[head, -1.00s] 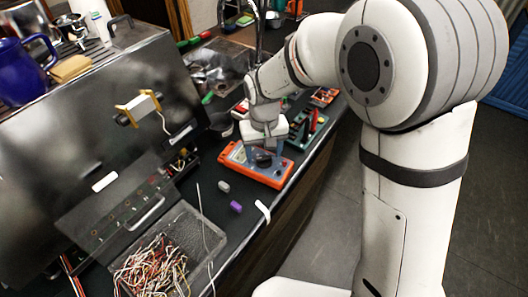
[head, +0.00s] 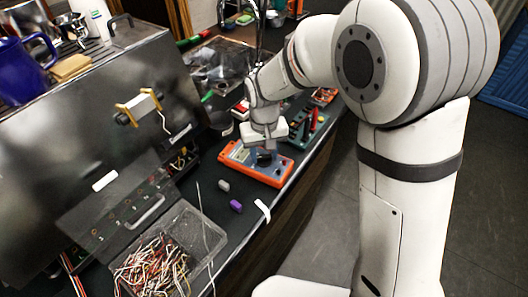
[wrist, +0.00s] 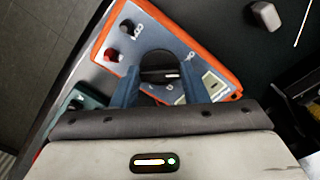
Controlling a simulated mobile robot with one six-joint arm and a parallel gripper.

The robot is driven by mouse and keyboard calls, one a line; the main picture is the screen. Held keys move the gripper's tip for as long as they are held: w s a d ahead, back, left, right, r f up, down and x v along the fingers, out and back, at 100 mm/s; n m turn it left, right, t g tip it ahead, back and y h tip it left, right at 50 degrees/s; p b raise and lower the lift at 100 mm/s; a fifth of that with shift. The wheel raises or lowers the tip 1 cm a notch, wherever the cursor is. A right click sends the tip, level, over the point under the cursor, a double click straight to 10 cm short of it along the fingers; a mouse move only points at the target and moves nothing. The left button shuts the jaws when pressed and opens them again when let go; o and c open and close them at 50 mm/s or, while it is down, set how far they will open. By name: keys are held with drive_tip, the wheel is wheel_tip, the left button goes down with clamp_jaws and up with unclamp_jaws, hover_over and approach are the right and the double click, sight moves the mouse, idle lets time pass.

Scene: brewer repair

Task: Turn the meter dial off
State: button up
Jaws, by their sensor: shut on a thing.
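The orange meter (head: 257,165) with a blue-grey face lies on the dark bench top; in the wrist view its face (wrist: 139,45) shows sockets and a small display. The round black dial (wrist: 160,66) sits between the two blue fingers of my gripper (wrist: 158,77), and it also shows small in the head view (head: 264,158). My gripper (head: 264,150) points down over the meter and is shut on the dial. The fingers hide the dial's sides, and its exact pointer setting is too small to tell.
A mesh tray of wires (head: 152,262) stands at the front left. A purple piece (head: 236,206), a grey piece (head: 223,185) and a white strip (head: 263,210) lie near the meter. A green board (head: 309,126) lies behind it. The steel brewer (head: 90,110) stands left.

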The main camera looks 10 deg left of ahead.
sight(265, 157)
drive_tip(key=shift+f+n+b, duration=0.1)
drive_tip(key=shift+n+b, duration=0.2)
drive_tip(key=shift+n, duration=0.3)
drive_tip(key=shift+n+b, duration=0.35)
drive_tip(key=shift+n, duration=0.95)
drive_tip(key=o, duration=1)
wheel_tip(265, 157, up, 8)
drive_tip(key=shift+b, duration=0.3)
drive_tip(key=shift+d, duration=0.1)
